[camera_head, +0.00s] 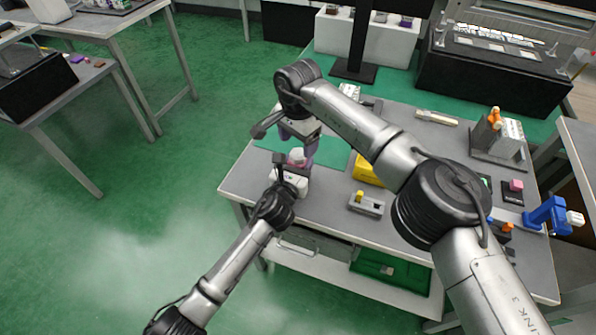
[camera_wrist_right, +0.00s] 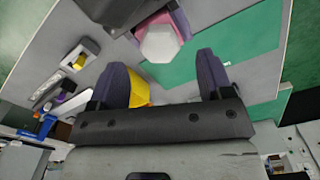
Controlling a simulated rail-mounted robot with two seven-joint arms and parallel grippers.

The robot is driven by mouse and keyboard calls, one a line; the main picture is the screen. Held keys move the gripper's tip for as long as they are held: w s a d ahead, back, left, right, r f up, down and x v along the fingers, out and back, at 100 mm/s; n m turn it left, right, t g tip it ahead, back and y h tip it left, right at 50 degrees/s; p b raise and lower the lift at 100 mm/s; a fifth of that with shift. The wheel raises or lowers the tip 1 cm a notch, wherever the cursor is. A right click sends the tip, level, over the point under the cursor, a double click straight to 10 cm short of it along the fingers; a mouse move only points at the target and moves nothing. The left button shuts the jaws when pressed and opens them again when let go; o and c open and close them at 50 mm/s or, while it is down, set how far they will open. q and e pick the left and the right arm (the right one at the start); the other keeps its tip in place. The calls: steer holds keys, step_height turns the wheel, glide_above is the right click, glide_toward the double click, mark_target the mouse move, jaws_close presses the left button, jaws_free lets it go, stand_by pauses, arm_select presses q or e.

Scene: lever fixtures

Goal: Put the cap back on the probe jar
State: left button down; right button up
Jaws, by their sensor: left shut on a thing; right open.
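A white, many-sided piece with pink around it (camera_wrist_right: 160,43) is in the right wrist view; I cannot tell if it is the probe jar or its cap. It shows small and partly hidden in the head view (camera_head: 297,155). My left gripper (camera_head: 294,162) is shut on this piece near the bench's left end. My right gripper (camera_head: 301,143) is open, its purple fingers just above and behind the left gripper. In the right wrist view its fingers (camera_wrist_right: 162,64) are spread and empty, with the white piece beyond the gap. No separate cap can be made out.
The grey bench (camera_head: 330,225) carries a green mat (camera_head: 328,152), a yellow bin (camera_head: 366,171) and a grey fixture with a yellow knob (camera_head: 366,205). A grey block rack (camera_head: 498,140) and a blue clamp (camera_head: 548,215) stand at the right. My right arm crosses above the bench.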

mark_target(298, 153)
steer(key=shift+f, duration=2)
steer(key=c, duration=1)
steer(key=m, duration=0.6)
steer(key=o, duration=1)
steer(key=shift+r, duration=2.25)
